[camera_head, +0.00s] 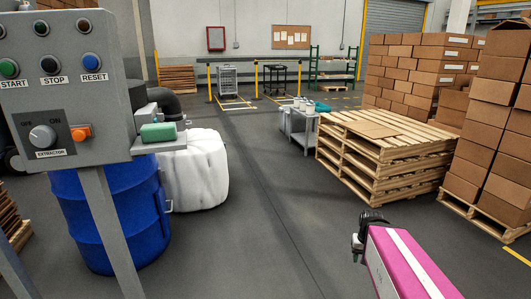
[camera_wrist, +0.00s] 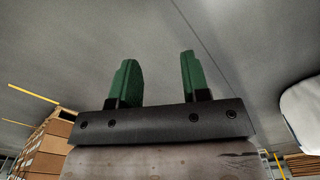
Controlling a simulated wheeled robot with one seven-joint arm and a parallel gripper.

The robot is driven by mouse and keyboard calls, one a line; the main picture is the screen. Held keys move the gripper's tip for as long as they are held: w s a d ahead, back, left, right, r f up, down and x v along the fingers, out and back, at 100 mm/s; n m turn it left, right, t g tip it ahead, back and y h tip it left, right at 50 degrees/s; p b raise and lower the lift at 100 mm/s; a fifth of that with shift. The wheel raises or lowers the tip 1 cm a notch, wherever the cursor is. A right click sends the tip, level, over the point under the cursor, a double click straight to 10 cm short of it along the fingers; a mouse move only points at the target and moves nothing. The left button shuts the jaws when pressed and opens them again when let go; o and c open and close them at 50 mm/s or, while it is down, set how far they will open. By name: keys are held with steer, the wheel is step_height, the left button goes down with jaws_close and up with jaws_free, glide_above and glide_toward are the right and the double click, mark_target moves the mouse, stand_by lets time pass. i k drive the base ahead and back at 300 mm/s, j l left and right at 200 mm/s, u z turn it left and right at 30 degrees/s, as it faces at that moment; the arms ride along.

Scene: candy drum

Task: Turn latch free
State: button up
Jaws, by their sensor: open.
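A grey control box (camera_head: 60,90) stands at the left in the head view. An orange piece (camera_head: 81,133) sits on its face beside the grey OFF/ON knob (camera_head: 42,137) marked EXTRACTOR; I cannot tell whether the orange piece is the latch. A blue drum (camera_head: 105,225) stands behind the box's post, with a small grey bracket at its right side (camera_head: 168,206). In the wrist view my gripper (camera_wrist: 158,57) has two green fingers apart with nothing between them. It touches nothing visible. My arm is at the lower right of the head view, well apart from the box and drum.
A green block (camera_head: 158,132) lies on a grey ledge beside the box. A white wrapped bulk (camera_head: 198,170) is behind the drum. Stacked pallets (camera_head: 375,155) and cartons (camera_head: 420,75) stand at the right. The floor between (camera_head: 265,210) is clear.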

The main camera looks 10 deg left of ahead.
mark_target(162, 174)
steer(key=i+u, duration=0.2)
steer(key=u, duration=0.25)
steer(key=i+u, duration=0.2)
steer(key=u, duration=0.25)
steer(key=i+l+u, duration=0.2)
steer(key=u, duration=0.25)
steer(key=i+l+u, duration=0.15)
steer(key=u, duration=0.3)
steer(key=i+l+u, duration=0.1)
steer(key=i+l, duration=0.35)
steer(key=i+l+z, duration=0.25)
steer(key=i, duration=0.4)
steer(key=k+j, duration=0.05)
steer(key=j, duration=0.05)
